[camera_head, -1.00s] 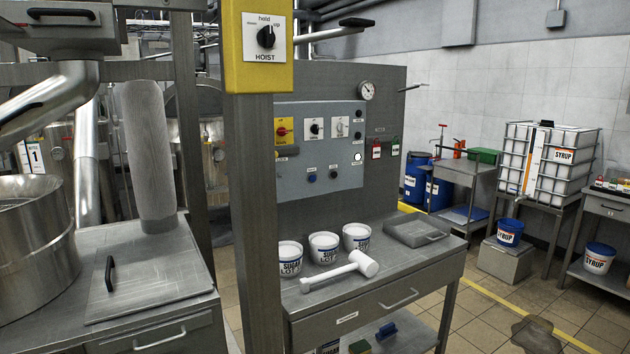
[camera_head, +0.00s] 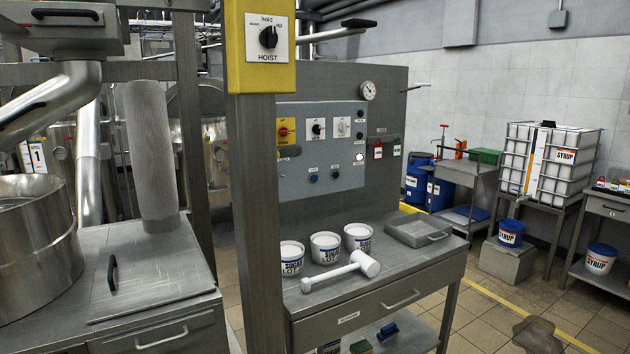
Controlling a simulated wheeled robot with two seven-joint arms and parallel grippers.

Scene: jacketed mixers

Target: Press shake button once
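A grey control panel (camera_head: 321,150) is mounted on the upright board behind the bench. The labels are too small to read, so I cannot tell which one is the shake button. Neither of my grippers shows in the head view.
A yellow HOIST box (camera_head: 262,45) on a steel post (camera_head: 259,220) stands in front, close to the panel's left edge. The bench (camera_head: 400,275) below holds several white sugar tubs (camera_head: 325,247), a white mallet (camera_head: 343,271) and a grey tray (camera_head: 417,231). Open floor lies right.

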